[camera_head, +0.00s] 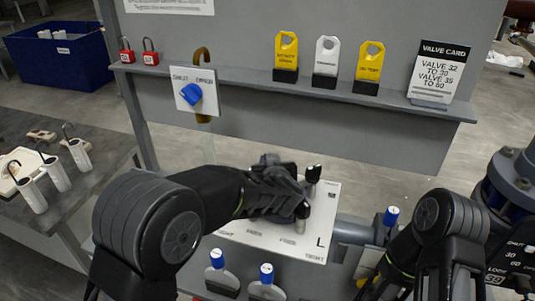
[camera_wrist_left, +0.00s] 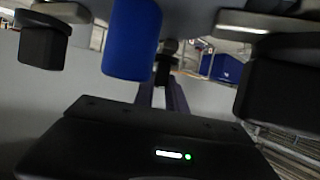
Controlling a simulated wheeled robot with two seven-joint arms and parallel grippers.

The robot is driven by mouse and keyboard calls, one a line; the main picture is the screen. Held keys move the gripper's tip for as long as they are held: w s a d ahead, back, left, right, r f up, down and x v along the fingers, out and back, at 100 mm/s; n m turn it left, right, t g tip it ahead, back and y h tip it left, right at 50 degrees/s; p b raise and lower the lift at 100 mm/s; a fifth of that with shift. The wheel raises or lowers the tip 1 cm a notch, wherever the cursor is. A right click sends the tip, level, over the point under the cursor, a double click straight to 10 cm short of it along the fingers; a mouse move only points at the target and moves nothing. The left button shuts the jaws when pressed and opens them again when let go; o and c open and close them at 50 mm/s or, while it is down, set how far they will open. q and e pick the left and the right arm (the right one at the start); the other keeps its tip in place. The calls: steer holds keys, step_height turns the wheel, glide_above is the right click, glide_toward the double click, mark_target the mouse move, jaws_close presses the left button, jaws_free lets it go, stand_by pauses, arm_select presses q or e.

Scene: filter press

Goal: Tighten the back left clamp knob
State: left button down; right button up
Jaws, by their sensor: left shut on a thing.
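In the head view my left gripper (camera_head: 306,194) reaches over the white plate marked L (camera_head: 322,222). The knob it grips is hidden there behind the gripper. In the left wrist view a blue cylindrical knob (camera_wrist_left: 132,42) stands between the two dark fingers of my left gripper (camera_wrist_left: 160,60), nearer the left finger. My left gripper is shut on this blue knob. Other blue-topped knobs stand at the plate's front, one at the left (camera_head: 217,258) and one beside it (camera_head: 266,273). My right arm shows at the lower right; its gripper is out of view.
A grey shelf (camera_head: 225,78) behind holds red padlocks (camera_head: 126,56), yellow and white tags (camera_head: 286,55) and a valve card (camera_head: 438,72). Another blue knob (camera_head: 391,215) and blue pipework (camera_head: 512,175) are at right. A table (camera_head: 95,190) is at left.

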arm_select(q)
steer(key=shift+n+y, duration=0.6)
steer(key=shift+y, duration=0.1)
steer(key=c, duration=1.1)
jaws_free()
steer(key=shift+o, duration=0.2)
steer(key=shift+d, duration=0.1)
steer(key=b+v, duration=0.1)
steer(key=v, duration=0.6)
steer(key=shift+s+r, duration=0.2)
steer(key=shift+s, duration=0.1)
steer(key=shift+c, duration=0.3)
